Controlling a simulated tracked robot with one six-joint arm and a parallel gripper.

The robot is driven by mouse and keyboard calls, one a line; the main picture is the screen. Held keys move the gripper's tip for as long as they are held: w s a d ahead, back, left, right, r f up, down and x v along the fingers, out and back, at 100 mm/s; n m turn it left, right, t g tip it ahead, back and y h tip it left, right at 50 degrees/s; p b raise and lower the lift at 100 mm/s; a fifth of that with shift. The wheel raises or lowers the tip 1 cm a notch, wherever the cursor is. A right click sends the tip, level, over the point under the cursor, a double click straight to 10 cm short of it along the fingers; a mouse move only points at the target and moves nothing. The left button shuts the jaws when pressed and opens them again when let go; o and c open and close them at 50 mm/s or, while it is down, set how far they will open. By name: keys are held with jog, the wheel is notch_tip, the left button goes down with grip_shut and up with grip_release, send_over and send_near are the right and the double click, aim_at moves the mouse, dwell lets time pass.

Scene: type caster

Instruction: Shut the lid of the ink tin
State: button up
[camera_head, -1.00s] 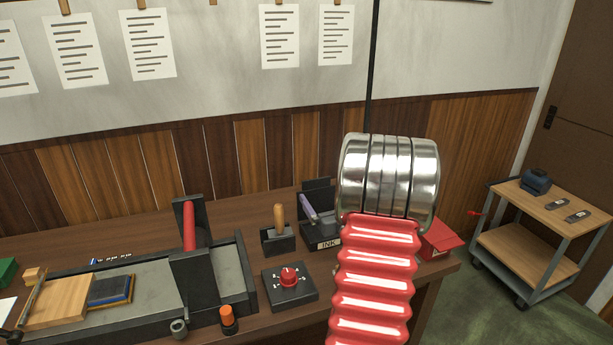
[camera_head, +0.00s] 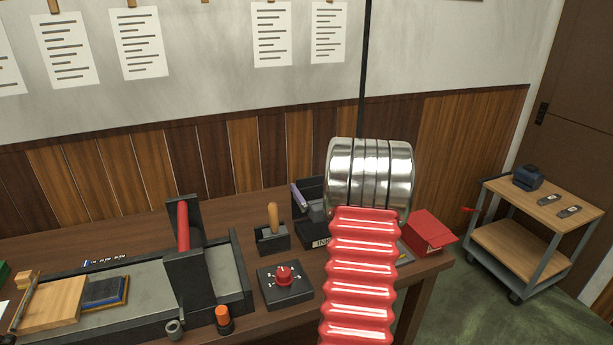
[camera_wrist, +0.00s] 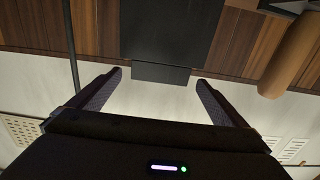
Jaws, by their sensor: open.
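The ink tin (camera_head: 319,244), a dark box with an INK label, stands at the back of the bench, partly hidden behind my arm. Its dark lid (camera_head: 309,186) stands up at the back, open. In the wrist view, which looks upside down, the lid (camera_wrist: 168,32) is a dark panel with a lip along its edge. My gripper (camera_wrist: 160,77) is open and empty, its fingers on either side of that lip. Contact cannot be told. In the head view my arm hides most of the gripper; a purplish bar beside the lid looks like one finger.
Left of the tin is a wooden-handled tool in a dark holder (camera_head: 273,240); its handle (camera_wrist: 292,55) shows close by in the wrist view. A red-knob box (camera_head: 285,290) sits in front. A red box (camera_head: 428,233) is right of my arm. A press fills the left bench.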

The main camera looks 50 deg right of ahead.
jog(key=x, duration=0.8)
jog(key=shift+c, duration=0.2)
jog(key=c, duration=1.5)
jog(key=shift+o, duration=0.2)
jog(key=shift+s+d, duration=0.1)
jog(key=shift+s, duration=0.1)
